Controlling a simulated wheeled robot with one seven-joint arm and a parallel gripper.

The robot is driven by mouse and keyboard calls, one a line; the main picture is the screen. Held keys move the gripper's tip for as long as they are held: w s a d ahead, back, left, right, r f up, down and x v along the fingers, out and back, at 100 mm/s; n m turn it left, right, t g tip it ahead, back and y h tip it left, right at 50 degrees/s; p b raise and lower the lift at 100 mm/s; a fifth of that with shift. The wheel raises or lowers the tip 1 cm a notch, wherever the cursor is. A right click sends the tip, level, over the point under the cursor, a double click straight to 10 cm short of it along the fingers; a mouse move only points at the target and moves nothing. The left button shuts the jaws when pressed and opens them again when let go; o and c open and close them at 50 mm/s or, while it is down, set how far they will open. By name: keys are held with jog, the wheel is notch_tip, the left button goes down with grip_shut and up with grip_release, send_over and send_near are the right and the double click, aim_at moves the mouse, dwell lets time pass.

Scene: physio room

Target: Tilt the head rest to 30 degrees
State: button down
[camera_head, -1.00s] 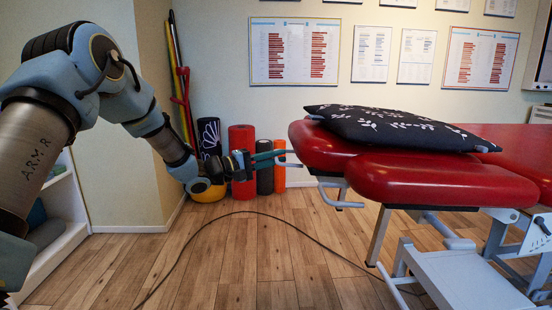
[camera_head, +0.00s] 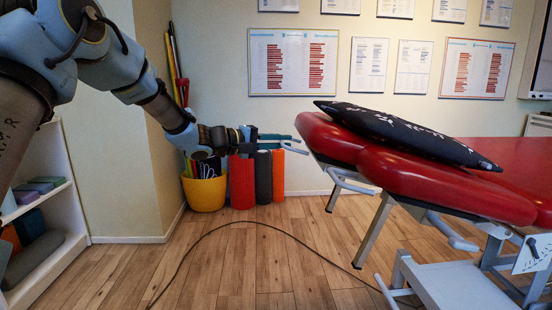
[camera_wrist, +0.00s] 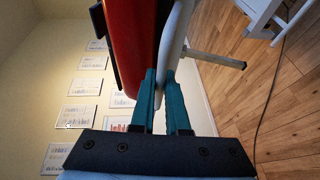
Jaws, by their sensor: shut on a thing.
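The red head rest (camera_head: 365,153) of the treatment table is tilted, its left end raised above the end near the table. A dark patterned pillow (camera_head: 400,130) lies slanted on it. My gripper (camera_head: 296,144) is at the raised left end, with teal fingers. In the wrist view my gripper (camera_wrist: 160,84) is shut on the pale grey bar (camera_wrist: 176,40) that runs along the red cushion (camera_wrist: 130,45). The exact contact between the fingertips is partly hidden. The tilt angle cannot be read off.
A yellow bucket (camera_head: 205,192) and several upright rolls, one red (camera_head: 241,185), stand by the wall below my gripper. A black cable (camera_head: 210,236) crosses the wooden floor. A shelf (camera_head: 52,250) stands at the left. The floor between is otherwise clear.

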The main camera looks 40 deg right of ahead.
jog(key=s+d+r+y+p, duration=0.1)
jog(key=r+p, duration=0.2)
jog(key=r, duration=0.2)
jog(key=s+d+r+t+y+p, duration=0.1)
jog(key=s+d+r+p, duration=0.1)
jog(key=r, duration=0.4)
jog(key=shift+d+m+p, duration=0.3)
jog(key=shift+m+p, duration=0.1)
jog(key=shift+p, duration=0.05)
jog(key=c, duration=0.9)
grip_release()
jog(key=shift+w+a, duration=0.1)
jog(key=b+v, duration=0.1)
jog(key=v, duration=0.9)
jog(key=shift+a+r+b, duration=0.1)
jog(key=shift+a+b, duration=0.2)
